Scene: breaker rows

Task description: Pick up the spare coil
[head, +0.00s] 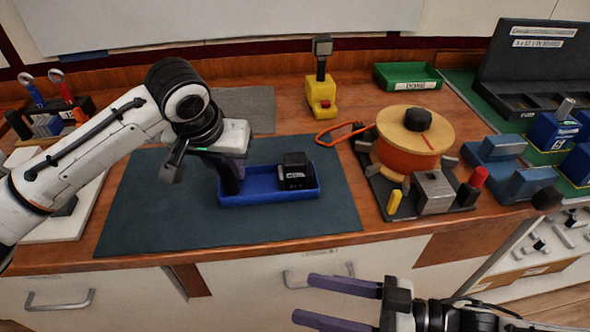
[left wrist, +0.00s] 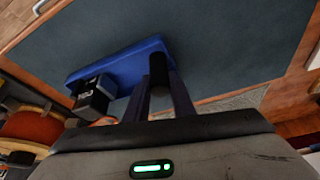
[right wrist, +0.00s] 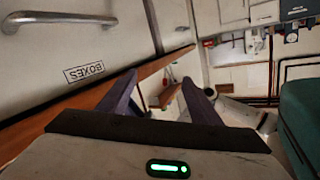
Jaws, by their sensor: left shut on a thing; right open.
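A blue tray (head: 268,198) lies on the dark mat. A black block with a white label (head: 294,172) sits in its right part; the left wrist view also shows this block (left wrist: 92,95). My left gripper (head: 230,177) points down into the tray's left part. It is shut on a dark cylinder (left wrist: 158,74), which shows between its fingers in the left wrist view. Whether the cylinder touches the tray floor is hidden. No label tells which of the two is the spare coil. My right gripper (head: 335,303) is open and empty, in front of the counter.
An orange-wound spool (head: 408,158) with a wooden top stands right of the tray, beside a grey metal block (head: 433,190). A yellow device (head: 321,95) and a green bin (head: 408,77) stand behind. Blue breaker blocks (head: 497,150) are at the right. The mat's (head: 150,210) left part is clear.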

